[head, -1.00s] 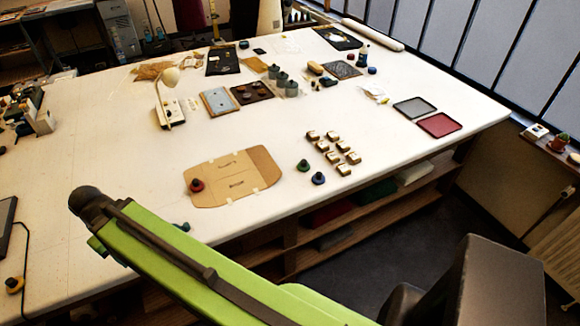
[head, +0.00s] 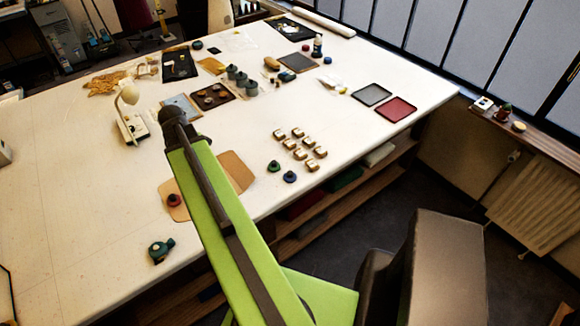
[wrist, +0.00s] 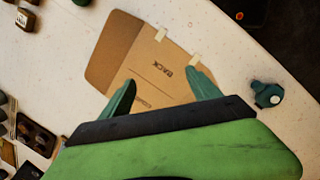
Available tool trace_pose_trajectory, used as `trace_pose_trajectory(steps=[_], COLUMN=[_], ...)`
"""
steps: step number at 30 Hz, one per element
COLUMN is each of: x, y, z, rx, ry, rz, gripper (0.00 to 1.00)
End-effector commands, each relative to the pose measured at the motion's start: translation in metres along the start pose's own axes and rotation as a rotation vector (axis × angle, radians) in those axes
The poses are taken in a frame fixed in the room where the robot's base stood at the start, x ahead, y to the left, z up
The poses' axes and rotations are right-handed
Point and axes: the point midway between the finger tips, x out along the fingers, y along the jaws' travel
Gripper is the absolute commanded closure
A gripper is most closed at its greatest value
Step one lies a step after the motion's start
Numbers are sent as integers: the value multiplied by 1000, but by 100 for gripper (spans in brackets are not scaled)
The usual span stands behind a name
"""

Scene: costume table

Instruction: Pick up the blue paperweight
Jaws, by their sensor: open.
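The blue paperweight (head: 290,177) stands on the white table near its front edge, just right of a green paperweight (head: 273,166) of the same knobbed shape. A red paperweight (head: 173,200) stands farther left on the brown folder. My gripper (wrist: 163,88) is open and empty in the wrist view, its two teal fingers apart over the brown folder (wrist: 120,50). In the head view my arm hides part of the folder, and my fingers do not show.
Several gold blocks (head: 298,145) stand just behind the blue paperweight. A teal tool (head: 160,250) lies at the front edge. A white lamp (head: 130,112) stands left of my arm. A red tray (head: 396,109) lies to the right. The table's left part is mostly clear.

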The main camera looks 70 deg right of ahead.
Motion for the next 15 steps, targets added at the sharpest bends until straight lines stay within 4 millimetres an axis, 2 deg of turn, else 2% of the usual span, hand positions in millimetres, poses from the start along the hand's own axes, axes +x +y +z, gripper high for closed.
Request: trace_pose_trajectory(steps=[1, 3, 6, 9, 10, 12, 15], x=[-12, -13, -13, -12, -12, -11, -9], y=[35, 66, 93, 105, 107, 109, 110], z=[48, 105, 173, 216, 223, 234, 237], rx=[-12, -55, -107, -141, -149, -161, -166], ry=[-25, -56, -89, -109, -112, -117, -119], rz=[-5, -15, -34, -50, -53, -58, -59], gripper=[28, 28, 28, 28, 28, 28, 28])
